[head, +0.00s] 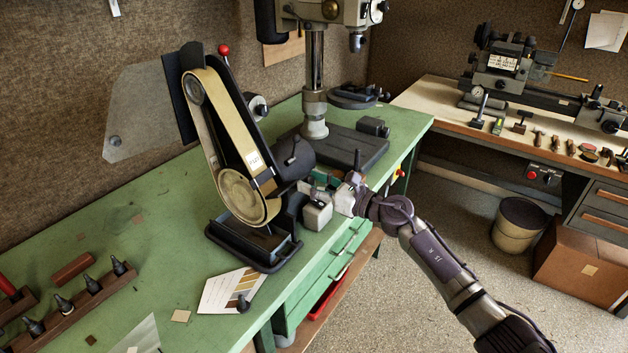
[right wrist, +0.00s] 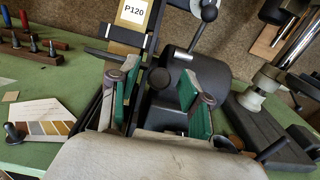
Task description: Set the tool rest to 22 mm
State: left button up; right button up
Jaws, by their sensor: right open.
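The belt grinder (head: 232,150) stands on the green bench with its tan belt and a P120 label, which also shows in the right wrist view (right wrist: 134,11). My right gripper (head: 322,180) is at the grinder's right side, low by the bench's front edge. In the right wrist view its green-padded fingers (right wrist: 160,80) are open, with a round black knob (right wrist: 159,78) showing between them; I cannot tell whether they touch it. A dark flat bar (right wrist: 105,54) lies beyond the left finger. The tool rest and any scale are not clearly readable. My left gripper is out of view.
A drill press (head: 315,90) stands behind the grinder on the bench (head: 160,215). A grit colour card (head: 230,291) lies in front. A ball-ended lever (right wrist: 208,14) rises behind the fingers. Wooden tool racks (head: 75,300) stand at the left; bench surface between is mostly clear.

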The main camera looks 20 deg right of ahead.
grip_shut()
dwell(0.3)
jog(key=shift+s+d+r, duration=0.4)
jog(key=shift+s, duration=0.05)
jog(key=shift+c, duration=0.4)
grip_release()
jog(key=shift+s, duration=0.1)
jog(key=shift+o, duration=0.4)
jog(key=shift+s+d+r, duration=0.1)
jog(key=shift+s+d, duration=0.05)
